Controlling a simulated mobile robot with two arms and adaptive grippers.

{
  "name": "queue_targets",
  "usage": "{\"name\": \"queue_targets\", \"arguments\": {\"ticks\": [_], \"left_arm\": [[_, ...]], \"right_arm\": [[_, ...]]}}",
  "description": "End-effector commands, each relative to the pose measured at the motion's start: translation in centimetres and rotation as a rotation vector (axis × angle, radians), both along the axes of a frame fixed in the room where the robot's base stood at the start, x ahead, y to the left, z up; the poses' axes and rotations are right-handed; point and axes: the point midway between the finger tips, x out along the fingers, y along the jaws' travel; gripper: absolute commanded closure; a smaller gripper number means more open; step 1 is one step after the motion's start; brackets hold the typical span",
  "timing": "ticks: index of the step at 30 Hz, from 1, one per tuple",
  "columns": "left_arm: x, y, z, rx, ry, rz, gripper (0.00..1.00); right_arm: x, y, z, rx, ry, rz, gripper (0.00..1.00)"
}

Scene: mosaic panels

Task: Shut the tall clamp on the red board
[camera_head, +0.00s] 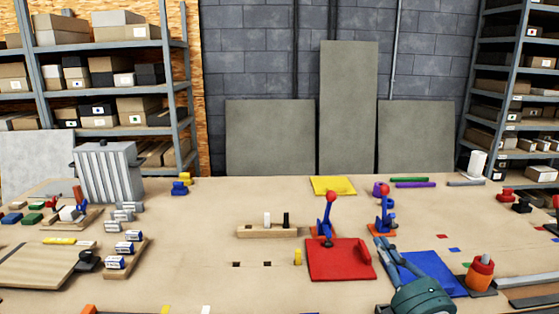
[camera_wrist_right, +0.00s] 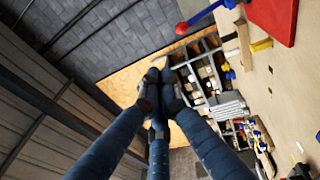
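The red board (camera_head: 330,262) lies on the table right of centre. A clamp with a blue lever (camera_head: 325,215) and a red knob (camera_head: 331,196) stands at its back edge on an orange base; its lever is raised. In the right wrist view, the blue lever (camera_wrist_right: 207,14) and red knob (camera_wrist_right: 182,28) show at the top, beside the red board (camera_wrist_right: 272,20). My right gripper (camera_head: 380,242) is right of the red board, apart from the clamp. Its fingers look closed together and empty in the right wrist view (camera_wrist_right: 160,88). My left gripper is not in view.
A second raised clamp (camera_head: 383,212) stands behind my right gripper, by a blue board (camera_head: 440,275). An orange cylinder (camera_head: 481,272) is at right. A wooden block (camera_head: 267,232) with a white and a black peg is left of the clamp.

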Motion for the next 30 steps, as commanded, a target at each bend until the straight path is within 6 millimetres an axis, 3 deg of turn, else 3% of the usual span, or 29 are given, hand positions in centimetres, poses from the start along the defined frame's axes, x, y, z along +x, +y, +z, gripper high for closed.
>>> {"name": "queue_targets", "arguments": {"ticks": [3, 11, 17, 22, 27, 30], "left_arm": [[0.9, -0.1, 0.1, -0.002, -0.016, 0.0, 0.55], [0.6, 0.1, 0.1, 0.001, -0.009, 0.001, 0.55], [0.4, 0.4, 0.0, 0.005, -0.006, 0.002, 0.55], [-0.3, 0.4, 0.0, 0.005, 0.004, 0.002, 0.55], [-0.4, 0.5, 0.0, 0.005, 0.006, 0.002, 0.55], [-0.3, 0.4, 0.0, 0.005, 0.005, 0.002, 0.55]], "right_arm": [[-0.7, -0.3, -1.9, 0.093, 0.058, -0.039, 1.0], [-2.6, -1.5, -6.2, 0.287, 0.195, -0.14, 1.0], [-5.8, -2.4, -11.7, 0.489, 0.364, -0.262, 1.0], [-10.8, -2.6, -18.1, 0.695, 0.568, -0.408, 1.0], [-18.9, -1.6, -25.0, 0.918, 0.832, -0.598, 1.0], [-22.8, -0.8, -27.4, 1.001, 0.949, -0.683, 1.0]]}}
